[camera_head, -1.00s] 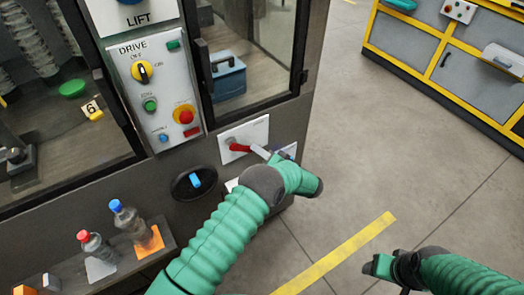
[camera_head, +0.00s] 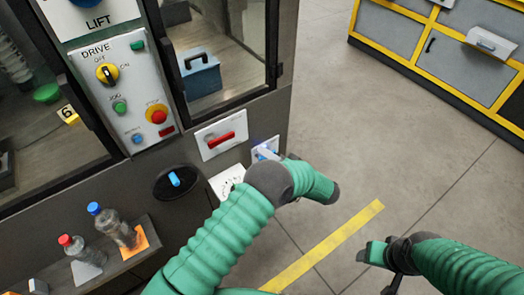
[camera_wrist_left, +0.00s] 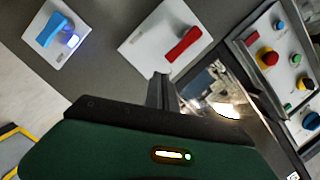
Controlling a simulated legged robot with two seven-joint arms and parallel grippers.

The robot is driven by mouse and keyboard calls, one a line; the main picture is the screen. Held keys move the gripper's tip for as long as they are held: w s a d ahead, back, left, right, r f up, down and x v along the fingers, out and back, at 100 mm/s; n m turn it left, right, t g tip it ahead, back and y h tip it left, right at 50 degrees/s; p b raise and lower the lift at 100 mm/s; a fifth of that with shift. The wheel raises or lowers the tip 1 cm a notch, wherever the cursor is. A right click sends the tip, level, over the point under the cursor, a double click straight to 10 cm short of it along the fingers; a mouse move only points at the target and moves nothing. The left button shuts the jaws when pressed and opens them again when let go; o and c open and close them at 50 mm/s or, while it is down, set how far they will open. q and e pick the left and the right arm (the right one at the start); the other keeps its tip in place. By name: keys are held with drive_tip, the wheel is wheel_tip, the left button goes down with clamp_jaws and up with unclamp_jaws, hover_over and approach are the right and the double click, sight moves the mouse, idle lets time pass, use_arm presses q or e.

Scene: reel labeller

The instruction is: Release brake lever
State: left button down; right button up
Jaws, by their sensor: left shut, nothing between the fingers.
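A red lever (camera_head: 221,140) sits on a white plate on the machine's front, below the glass door. It lies roughly along the plate's long side and also shows in the left wrist view (camera_wrist_left: 183,44). Which lever is the brake is not readable. My left gripper (camera_head: 264,154) is shut and empty, just right of and below the red lever's plate, near a blue lever. In the left wrist view the closed fingers (camera_wrist_left: 161,88) are below the red lever, apart from it. My right gripper (camera_head: 375,254) is at the lower right over the floor; its jaw opening is unclear.
The blue lever (camera_wrist_left: 52,30) is on its own white plate beside a lit spot. The DRIVE panel (camera_head: 125,90), a black dial with a blue handle (camera_head: 174,180) and a bottle shelf (camera_head: 140,232) are left. The floor right is open up to a yellow-framed cabinet (camera_head: 420,55).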

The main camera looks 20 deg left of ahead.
use_arm(q)
wheel_tip(320, 180, up, 7)
drive_tip(key=n+t+h+p, duration=0.2)
drive_tip(key=n+h+p, duration=0.1)
drive_tip(key=n+p, duration=0.55)
hover_over(220, 138)
drive_tip(key=d, duration=0.4)
drive_tip(key=shift+n, duration=0.25)
drive_tip(key=f, duration=0.2)
drive_tip(key=w+f, duration=0.1)
drive_tip(key=f, duration=0.1)
drive_tip(key=shift+a+b, duration=0.25)
drive_tip(key=shift+b, duration=0.05)
use_arm(e)
wheel_tip(220, 138, up, 8)
drive_tip(key=a, duration=0.1)
drive_tip(key=shift+a, duration=0.15)
